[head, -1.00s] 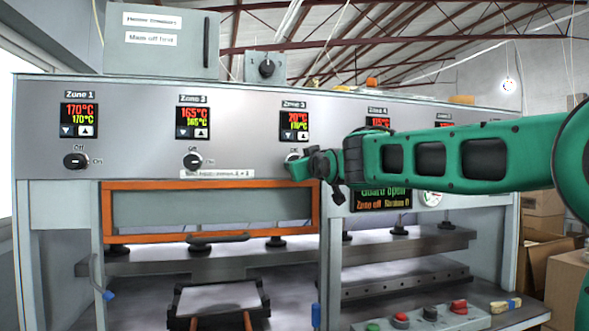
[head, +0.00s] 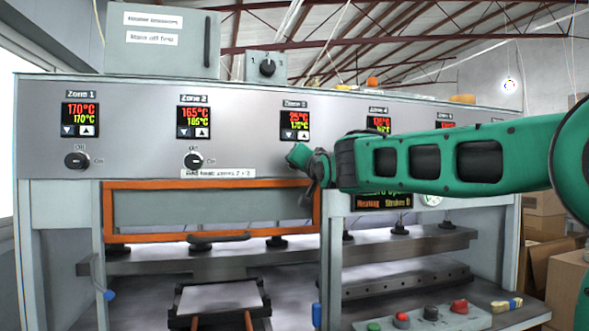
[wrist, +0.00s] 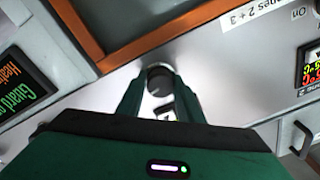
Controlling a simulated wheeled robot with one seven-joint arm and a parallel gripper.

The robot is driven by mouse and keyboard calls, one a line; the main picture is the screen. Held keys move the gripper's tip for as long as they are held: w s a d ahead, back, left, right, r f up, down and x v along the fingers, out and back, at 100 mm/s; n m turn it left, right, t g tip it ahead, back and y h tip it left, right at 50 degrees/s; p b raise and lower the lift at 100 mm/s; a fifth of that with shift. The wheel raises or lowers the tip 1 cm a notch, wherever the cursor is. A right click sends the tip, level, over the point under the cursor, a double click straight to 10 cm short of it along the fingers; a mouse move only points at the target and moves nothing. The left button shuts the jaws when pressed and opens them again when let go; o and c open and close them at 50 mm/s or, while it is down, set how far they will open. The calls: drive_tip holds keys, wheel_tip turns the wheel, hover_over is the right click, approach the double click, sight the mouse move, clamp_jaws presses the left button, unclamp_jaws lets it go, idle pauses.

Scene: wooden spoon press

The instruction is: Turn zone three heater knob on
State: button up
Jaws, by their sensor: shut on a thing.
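The zone three display (head: 295,124) reads about 25°C in red above a yellow value. The zone three heater knob is hidden behind my gripper (head: 298,158) in the head view. In the wrist view the dark round knob (wrist: 159,80) sits between the two green fingertips of my gripper (wrist: 159,88), which are shut on it. The knob's pointer direction is not clear. The status screen (head: 383,199), partly covered by my arm, shows an orange "Heating" line.
The zone 1 knob (head: 76,160) and zone 2 knob (head: 193,160) are on the same panel to the left. An orange-framed guard (head: 211,184) lies just below. A row of buttons (head: 431,313) stands at the lower right.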

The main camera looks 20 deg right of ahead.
drive_tip(key=shift+a+f+m, duration=0.1)
drive_tip(key=shift+f+m, duration=0.05)
drive_tip(key=shift+m, duration=0.95)
drive_tip(key=o, duration=0.9)
drive_tip(key=shift+o, duration=0.4)
drive_tip(key=s, duration=1)
drive_tip(key=shift+s+f, duration=0.3)
